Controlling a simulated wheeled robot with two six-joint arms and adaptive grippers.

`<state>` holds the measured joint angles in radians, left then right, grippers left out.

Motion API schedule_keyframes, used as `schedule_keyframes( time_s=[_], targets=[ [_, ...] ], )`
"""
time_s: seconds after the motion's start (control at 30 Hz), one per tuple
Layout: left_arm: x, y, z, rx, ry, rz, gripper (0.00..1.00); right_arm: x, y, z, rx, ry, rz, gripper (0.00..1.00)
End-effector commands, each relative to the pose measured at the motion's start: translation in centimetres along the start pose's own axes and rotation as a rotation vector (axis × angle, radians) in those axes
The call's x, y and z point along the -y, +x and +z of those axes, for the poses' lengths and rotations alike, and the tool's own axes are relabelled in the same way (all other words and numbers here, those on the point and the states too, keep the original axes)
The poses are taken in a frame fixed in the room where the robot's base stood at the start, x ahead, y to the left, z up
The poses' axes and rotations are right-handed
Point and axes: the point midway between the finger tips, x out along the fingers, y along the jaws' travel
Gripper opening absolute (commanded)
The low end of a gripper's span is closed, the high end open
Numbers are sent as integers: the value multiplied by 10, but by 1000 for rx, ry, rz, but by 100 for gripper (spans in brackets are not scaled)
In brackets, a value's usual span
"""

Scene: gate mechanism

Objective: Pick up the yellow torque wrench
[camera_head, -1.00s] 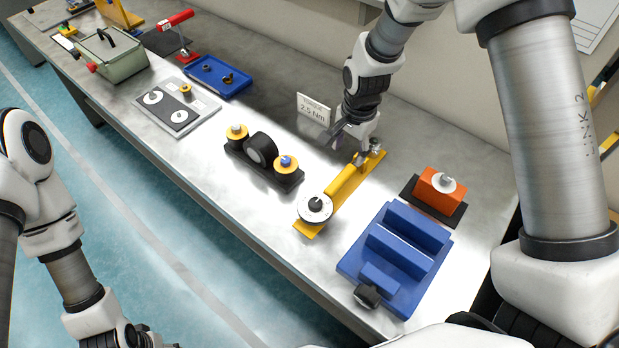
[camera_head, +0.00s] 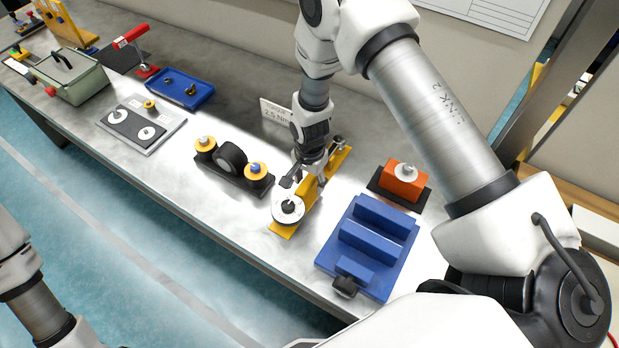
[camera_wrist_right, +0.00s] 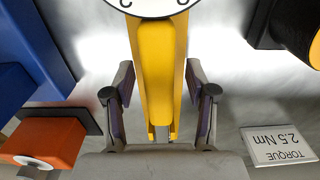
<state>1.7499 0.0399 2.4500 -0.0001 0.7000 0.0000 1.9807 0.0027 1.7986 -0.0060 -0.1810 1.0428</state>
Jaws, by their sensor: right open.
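The yellow torque wrench (camera_head: 287,225) lies on the steel bench with a round white dial at its near end. In the right wrist view the yellow bar (camera_wrist_right: 158,50) runs up the middle, with part of the dial at the top edge. My right gripper (camera_head: 304,183) is over the bar behind the dial and hides part of it. In the wrist view my right gripper (camera_wrist_right: 158,80) is open, with one finger on each side of the bar and gaps between. My left gripper is not visible; only part of that arm shows at lower left.
A blue stepped block (camera_head: 370,240) and an orange block (camera_head: 403,184) are right of the wrench. A black base with yellow discs (camera_head: 232,178) is on its left. A torque sign (camera_head: 272,112) stands behind.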

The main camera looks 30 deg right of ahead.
Motion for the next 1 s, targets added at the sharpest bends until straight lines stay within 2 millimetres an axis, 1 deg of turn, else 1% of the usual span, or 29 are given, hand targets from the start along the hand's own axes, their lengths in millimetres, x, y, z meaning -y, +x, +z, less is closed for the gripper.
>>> schedule_keyframes(
  time_s=[0.03, 0.07, 0.1, 0.17, 0.2, 0.53, 0.67, 0.77, 1.0],
  targets=[
    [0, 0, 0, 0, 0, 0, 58, 0, 0, 0, 0, 0, 0, 49],
    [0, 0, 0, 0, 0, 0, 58, 0, 0, 0, 0, 0, 0, 39],
    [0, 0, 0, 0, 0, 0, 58, 0, 0, 0, 0, 0, 0, 24],
    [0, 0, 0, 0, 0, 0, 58, 0, 0, 0, 0, 0, 1, 3],
    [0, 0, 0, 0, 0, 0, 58, 0, 0, 0, 0, 0, 1, 0],
    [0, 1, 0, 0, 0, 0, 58, 0, -1, 0, 0, 0, 0, 0],
    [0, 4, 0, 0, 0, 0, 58, 0, -8, 0, 0, 0, 0, 0],
    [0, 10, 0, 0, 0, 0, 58, 1, -21, -1, -2, 0, -3, 0],
    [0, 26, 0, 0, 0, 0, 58, 1, -73, -1, -2, 0, -4, 0]
  ],
)
